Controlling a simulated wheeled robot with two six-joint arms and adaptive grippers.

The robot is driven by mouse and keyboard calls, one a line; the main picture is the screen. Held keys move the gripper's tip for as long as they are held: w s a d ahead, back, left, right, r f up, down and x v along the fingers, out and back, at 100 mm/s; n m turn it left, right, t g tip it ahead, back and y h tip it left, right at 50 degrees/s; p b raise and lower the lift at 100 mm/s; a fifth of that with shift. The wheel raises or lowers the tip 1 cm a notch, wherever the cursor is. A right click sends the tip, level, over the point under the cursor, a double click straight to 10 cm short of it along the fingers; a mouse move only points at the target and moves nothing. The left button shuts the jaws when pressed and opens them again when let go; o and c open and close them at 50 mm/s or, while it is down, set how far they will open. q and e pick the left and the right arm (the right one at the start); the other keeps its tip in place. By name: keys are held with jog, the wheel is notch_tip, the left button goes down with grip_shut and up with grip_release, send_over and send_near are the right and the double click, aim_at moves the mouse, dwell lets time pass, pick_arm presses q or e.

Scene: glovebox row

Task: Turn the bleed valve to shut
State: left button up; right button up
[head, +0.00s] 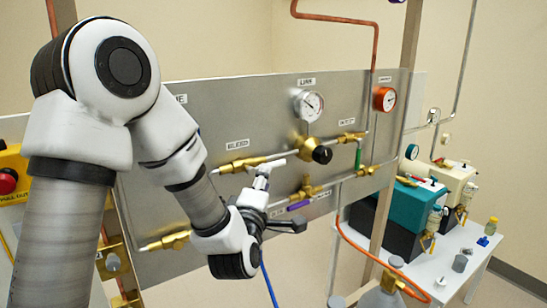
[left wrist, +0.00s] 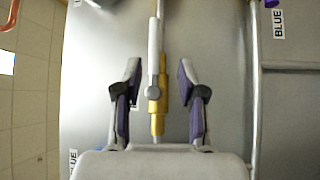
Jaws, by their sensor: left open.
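The bleed valve is a brass fitting (head: 240,164) under the BLEED label (head: 237,144) on the metal panel. In the left wrist view the brass body (left wrist: 157,98) sits on a thin pipe. Its pale grey lever (left wrist: 153,50) lies along the pipe, pointing up in that picture. My left gripper (head: 278,200) is open in front of the panel. In the left wrist view its dark fingers (left wrist: 160,74) stand apart on either side of the valve, with visible gaps. Contact cannot be seen. My left arm hides part of the panel. My right gripper is not in view.
A black knob (head: 322,154), a purple handle (head: 299,206) and a green handle (head: 358,158) are to the right on the panel (head: 225,100). A white gauge (head: 308,105) and an orange gauge (head: 384,99) sit above. A white table (head: 430,280) with machines stands farther right.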

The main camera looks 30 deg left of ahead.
aim_at(276, 165)
pick_arm(q)
jog(key=p+x, duration=0.1)
jog(key=x, duration=0.1)
jog(key=p+x, duration=0.1)
jog(key=x, duration=0.1)
jog(key=d+p+x, duration=0.1)
jog(key=x, duration=0.1)
jog(key=shift+w+a+r, duration=0.1)
jog(key=shift+w+r, duration=0.1)
jog(key=shift+w, duration=0.35)
jog(key=shift+w+a, duration=0.2)
jog(key=shift+s+d+r, duration=0.1)
jog(key=shift+s+d, duration=0.05)
jog(key=shift+d, duration=0.25)
jog(key=shift+c, duration=0.9)
grip_shut()
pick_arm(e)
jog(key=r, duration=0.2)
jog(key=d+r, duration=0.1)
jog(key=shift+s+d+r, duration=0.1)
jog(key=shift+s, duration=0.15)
